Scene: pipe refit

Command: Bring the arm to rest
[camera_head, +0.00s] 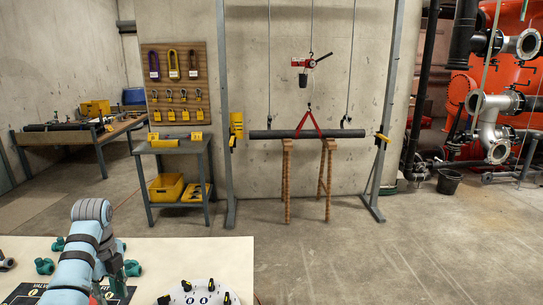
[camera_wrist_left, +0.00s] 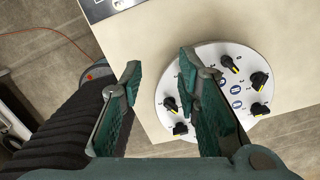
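My left arm (camera_head: 80,250) comes in at the lower left of the head view, bent over a pale table (camera_head: 200,258). In the left wrist view my left gripper (camera_wrist_left: 158,72) has its two green fingers apart with nothing between them. A white round plate (camera_wrist_left: 205,57) with several black knobs lies just right of the fingers and partly behind one of them. The same plate shows at the bottom edge of the head view (camera_head: 193,296), cut off. My right gripper is not in view.
Green fittings (camera_head: 44,266) lie on the table's left part. Beyond stand a small cart (camera_head: 171,148) with a yellow bin (camera_head: 167,187), a metal frame (camera_head: 225,110), a pipe (camera_head: 350,133) on wooden trestles, and a workbench (camera_head: 85,136). The floor at right is clear.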

